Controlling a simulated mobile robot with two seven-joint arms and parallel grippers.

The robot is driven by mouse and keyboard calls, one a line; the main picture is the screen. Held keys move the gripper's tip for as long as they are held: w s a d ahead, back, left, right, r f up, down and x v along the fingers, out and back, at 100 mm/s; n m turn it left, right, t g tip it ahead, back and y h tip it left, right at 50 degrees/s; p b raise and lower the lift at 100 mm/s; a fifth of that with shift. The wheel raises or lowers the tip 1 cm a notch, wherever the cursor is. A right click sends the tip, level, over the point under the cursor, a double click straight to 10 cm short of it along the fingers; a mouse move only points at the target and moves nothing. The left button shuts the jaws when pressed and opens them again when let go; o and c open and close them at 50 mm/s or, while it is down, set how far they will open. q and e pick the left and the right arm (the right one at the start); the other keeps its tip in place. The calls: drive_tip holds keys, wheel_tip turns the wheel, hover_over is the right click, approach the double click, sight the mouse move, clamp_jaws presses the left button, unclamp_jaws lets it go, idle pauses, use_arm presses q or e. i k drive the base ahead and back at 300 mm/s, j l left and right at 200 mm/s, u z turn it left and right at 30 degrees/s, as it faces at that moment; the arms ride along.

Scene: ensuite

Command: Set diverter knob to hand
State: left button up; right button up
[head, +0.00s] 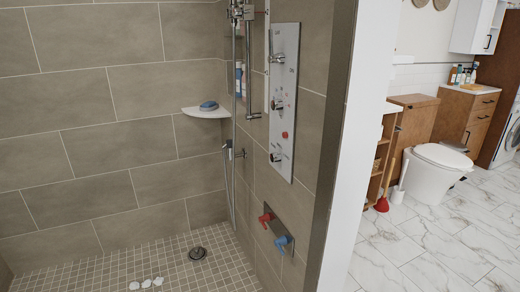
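A tall grey shower panel (286,80) is mounted on the right tiled wall of the shower. It carries an upper knob (277,58), a middle knob (277,104), a small red knob (285,134) and a lower knob (275,157). Small markings sit around the knobs, too small to read, so I cannot tell which is the diverter knob or where it points. A hand shower rail with a hose (234,100) stands left of the panel. Neither of my grippers is in view.
Below the panel, a wall plate has a red lever (265,218) and a blue lever (282,242). A corner shelf (200,113) holds a blue item. White pieces (146,283) lie on the shower floor near a drain (197,253). A white partition edge (360,150) separates the toilet area.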

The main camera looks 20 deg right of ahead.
sight(275, 157)
drive_tip(key=i, duration=1.4)
drive_tip(key=i+u, duration=0.35)
drive_tip(key=i, duration=0.25)
drive_tip(key=i+l+u, duration=0.15)
drive_tip(key=i+u, duration=0.2)
drive_tip(key=i, duration=0.2)
drive_tip(key=i+j+u, duration=0.1)
drive_tip(key=i+u, duration=0.2)
drive_tip(key=i, duration=0.25)
drive_tip(key=i+u, duration=0.3)
drive_tip(key=i, duration=0.2)
drive_tip(key=i+z, duration=0.1)
drive_tip(key=z, duration=2.8)
